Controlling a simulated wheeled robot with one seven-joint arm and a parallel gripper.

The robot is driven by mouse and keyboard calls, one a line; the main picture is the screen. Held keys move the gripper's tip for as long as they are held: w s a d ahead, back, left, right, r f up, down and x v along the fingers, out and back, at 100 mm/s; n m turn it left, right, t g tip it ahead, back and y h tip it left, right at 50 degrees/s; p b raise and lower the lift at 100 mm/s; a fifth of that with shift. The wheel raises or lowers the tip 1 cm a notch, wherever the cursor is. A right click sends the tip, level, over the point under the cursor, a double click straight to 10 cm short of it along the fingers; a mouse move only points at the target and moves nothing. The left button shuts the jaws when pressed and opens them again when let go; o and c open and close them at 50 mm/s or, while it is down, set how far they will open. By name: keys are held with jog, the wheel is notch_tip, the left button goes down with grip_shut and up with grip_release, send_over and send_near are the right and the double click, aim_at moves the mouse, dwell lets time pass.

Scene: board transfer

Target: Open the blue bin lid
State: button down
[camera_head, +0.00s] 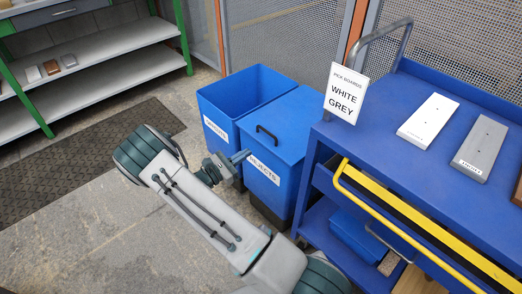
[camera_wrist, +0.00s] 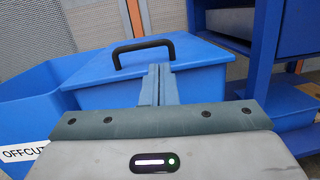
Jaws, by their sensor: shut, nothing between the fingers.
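The blue bin labelled "REJECTS" (camera_head: 272,170) stands between an open blue bin and the cart. Its blue lid (camera_head: 290,118) is down, with a black bar handle (camera_head: 266,134) near the left edge. In the wrist view the lid (camera_wrist: 195,58) and its handle (camera_wrist: 143,50) show just beyond the fingers. My gripper (camera_head: 243,156) is shut and empty, in front of the bin and a little below the handle in the head view. The fingers (camera_wrist: 158,72) are together in the wrist view. They appear apart from the handle; the exact gap cannot be told.
A blue cart (camera_head: 400,150) with a yellow rail (camera_head: 420,222), a sign (camera_head: 346,94) and boards (camera_head: 429,121) stands close right. Shelves (camera_head: 95,65) stand at the far left. Floor at left is clear apart from a dark mat (camera_head: 90,150).

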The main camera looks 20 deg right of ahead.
aim_at(261, 141)
jog(key=shift+n+t, duration=0.8)
jog(key=w+d, duration=0.1)
jog(key=d, duration=0.2)
jog(key=w+d+b, duration=0.1)
jog(key=d, duration=0.1)
jog(key=w+d, duration=0.2)
jog(key=d, duration=0.1)
jog(key=shift+d+f, duration=0.3)
jog(key=shift+r, duration=0.15)
